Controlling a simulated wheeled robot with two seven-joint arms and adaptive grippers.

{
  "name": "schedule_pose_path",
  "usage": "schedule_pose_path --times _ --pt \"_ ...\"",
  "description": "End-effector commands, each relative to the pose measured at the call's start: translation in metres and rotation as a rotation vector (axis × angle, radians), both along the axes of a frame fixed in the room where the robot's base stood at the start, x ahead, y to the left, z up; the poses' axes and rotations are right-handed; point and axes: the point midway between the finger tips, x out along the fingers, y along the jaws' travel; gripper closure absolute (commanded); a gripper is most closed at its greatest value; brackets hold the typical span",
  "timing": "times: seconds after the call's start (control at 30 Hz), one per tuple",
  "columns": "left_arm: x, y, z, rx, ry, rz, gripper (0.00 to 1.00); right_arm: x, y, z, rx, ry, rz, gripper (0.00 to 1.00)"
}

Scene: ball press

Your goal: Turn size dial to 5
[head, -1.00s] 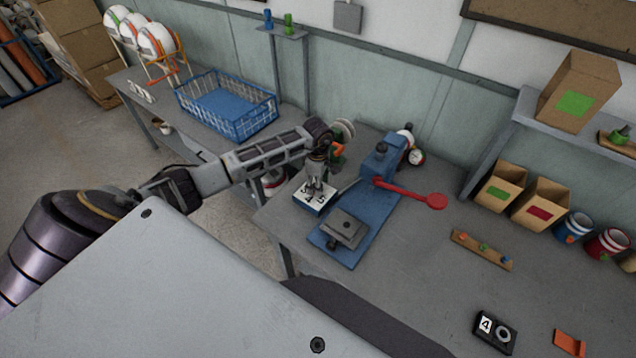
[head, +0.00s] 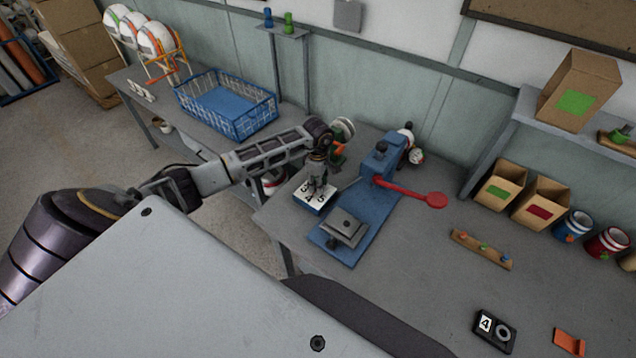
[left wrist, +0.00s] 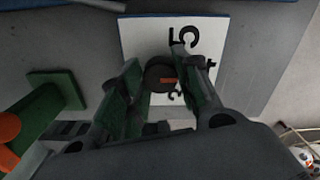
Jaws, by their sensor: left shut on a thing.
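The size dial has a white number plate (head: 299,197) on a blue base, left of the blue press (head: 378,190) in the head view. Digits 3, 4 and 5 show on the plate there. My left gripper (head: 317,190) points down over the plate, shut on the dial knob. In the left wrist view the dark round knob (left wrist: 154,70) is between the green-and-grey fingers (left wrist: 159,66). An orange mark (left wrist: 167,80) shows on the knob, but I cannot tell which number it points to. A large 5 (left wrist: 182,38) is on the plate (left wrist: 140,36) beside it. My right gripper is not in view.
The press has a red lever (head: 412,193) reaching right and a grey plate (head: 345,228) in front. A black block marked 4 (head: 494,331) and an orange piece (head: 570,342) lie at the front right. A wooden strip with coloured knobs (head: 482,250) lies between. Bare tabletop surrounds them.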

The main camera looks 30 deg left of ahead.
Motion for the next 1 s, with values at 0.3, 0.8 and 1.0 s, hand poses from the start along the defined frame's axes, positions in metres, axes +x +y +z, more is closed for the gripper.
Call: schedule_pose_path --times 0.3,0.8,1.0 --pt "0.001 0.000 0.000 0.000 -0.002 0.091 0.91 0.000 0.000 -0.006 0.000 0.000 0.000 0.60" --pt "0.001 0.001 -0.001 0.002 -0.002 0.406 0.91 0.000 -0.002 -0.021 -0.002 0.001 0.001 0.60" --pt "0.001 0.001 -0.001 0.001 -0.002 0.549 0.91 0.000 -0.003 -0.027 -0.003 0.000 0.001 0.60"
